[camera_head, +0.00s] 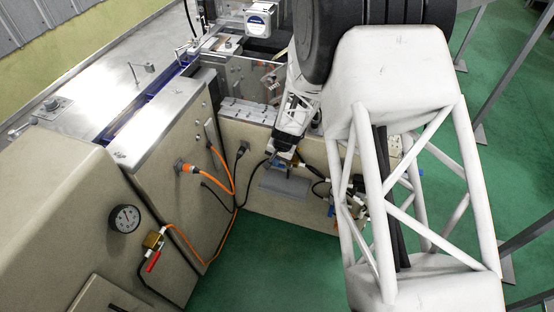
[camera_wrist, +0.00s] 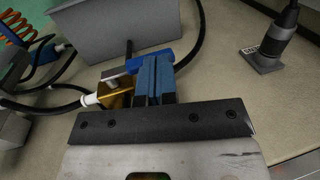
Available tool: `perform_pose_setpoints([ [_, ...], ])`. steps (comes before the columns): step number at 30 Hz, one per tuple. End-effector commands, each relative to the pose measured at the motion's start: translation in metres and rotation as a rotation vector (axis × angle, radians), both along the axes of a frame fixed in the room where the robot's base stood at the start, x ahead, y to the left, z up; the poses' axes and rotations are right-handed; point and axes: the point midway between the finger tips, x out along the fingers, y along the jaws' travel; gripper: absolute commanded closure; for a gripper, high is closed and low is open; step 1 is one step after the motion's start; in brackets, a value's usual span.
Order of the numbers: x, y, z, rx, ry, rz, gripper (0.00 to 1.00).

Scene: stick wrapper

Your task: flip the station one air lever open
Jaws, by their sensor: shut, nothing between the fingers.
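A brass air valve (camera_wrist: 116,95) with a blue lever (camera_wrist: 134,64) shows in the wrist view, just left of my gripper's fingers. The lever lies close to the fingertips, and I cannot tell whether they touch. My gripper (camera_wrist: 155,78) is shut and empty, its two blue finger pads together. In the head view my gripper (camera_head: 283,158) is low in front of the beige machine panel. The blue-lever valve is hard to make out there. Another brass valve (camera_head: 153,240) with a red lever (camera_head: 153,261) sits on the left cabinet, away from my gripper.
A grey box (camera_wrist: 120,33) stands beyond the blue-lever valve, with black hoses (camera_wrist: 62,108) around it. A black connector (camera_wrist: 275,45) sits at the upper right. Orange cables (camera_head: 222,163) hang between the panels. Green floor (camera_head: 265,255) is open in front.

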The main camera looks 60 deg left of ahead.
Motion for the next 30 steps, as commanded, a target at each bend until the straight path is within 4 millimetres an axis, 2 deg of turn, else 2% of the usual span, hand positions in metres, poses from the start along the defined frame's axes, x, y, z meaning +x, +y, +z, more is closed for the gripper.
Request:
perform_pose_setpoints([
  [17,0.002,0.003,0.013,0.007,-0.003,-0.001,1.00],
  [23,0.002,0.002,0.031,0.007,-0.002,0.001,1.00],
  [30,0.001,0.002,0.066,0.007,-0.003,0.000,1.00],
])
